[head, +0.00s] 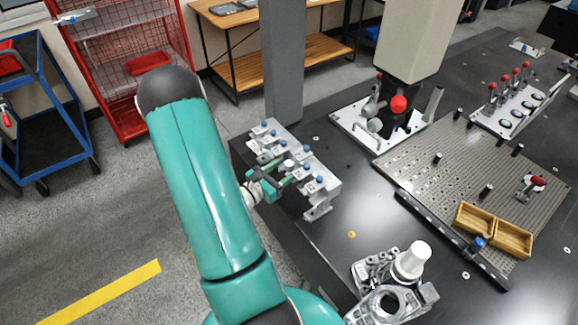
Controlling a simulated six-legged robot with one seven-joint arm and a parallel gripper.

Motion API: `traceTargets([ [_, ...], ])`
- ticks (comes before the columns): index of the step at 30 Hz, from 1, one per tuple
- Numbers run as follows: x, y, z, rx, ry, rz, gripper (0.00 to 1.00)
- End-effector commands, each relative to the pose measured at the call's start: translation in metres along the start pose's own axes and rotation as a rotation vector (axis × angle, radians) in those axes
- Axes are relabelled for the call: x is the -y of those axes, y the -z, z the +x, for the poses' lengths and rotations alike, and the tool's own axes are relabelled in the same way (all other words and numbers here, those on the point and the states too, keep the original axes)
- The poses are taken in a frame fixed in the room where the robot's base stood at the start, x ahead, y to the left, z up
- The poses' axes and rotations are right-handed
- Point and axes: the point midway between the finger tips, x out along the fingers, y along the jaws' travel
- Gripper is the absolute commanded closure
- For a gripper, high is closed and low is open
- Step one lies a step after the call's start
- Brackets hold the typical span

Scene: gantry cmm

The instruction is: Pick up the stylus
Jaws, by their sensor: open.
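A light grey stepped rack (325,185) stands at the left edge of the dark table. It carries several small blue-topped pieces, which look like styli; I cannot tell which one is the task's stylus. My gripper (284,173) is at the rack's near left side, with its green fingers apart and reaching in over it. A small pale round piece (289,164) shows by the fingertips. I cannot tell whether the fingers touch it. My teal arm comes in from the lower left and hides part of the floor.
A perforated plate (400,165) with a wooden two-part box (513,239) lies to the right. A metal casting (382,303) with a white cylinder stands at the front. A grey column (283,60) rises behind the rack. Dark tabletop (345,215) is clear between rack and plate.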

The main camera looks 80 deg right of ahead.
Motion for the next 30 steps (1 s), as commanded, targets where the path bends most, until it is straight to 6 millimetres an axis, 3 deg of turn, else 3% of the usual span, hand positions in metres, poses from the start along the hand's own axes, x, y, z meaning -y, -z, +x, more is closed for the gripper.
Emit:
traceTargets([
  [3, 0.0, 0.0, 0.0, 0.0, 0.0, 0.0, 0.52],
  [10, 0.0, 0.0, -0.001, 0.0, 0.0, 0.0, 0.95],
  [22, 0.0, -0.004, -0.001, 0.0, -0.001, 0.001, 0.96],
  [30, -0.001, -0.03, -0.001, 0.001, -0.001, 0.004, 0.96],
])
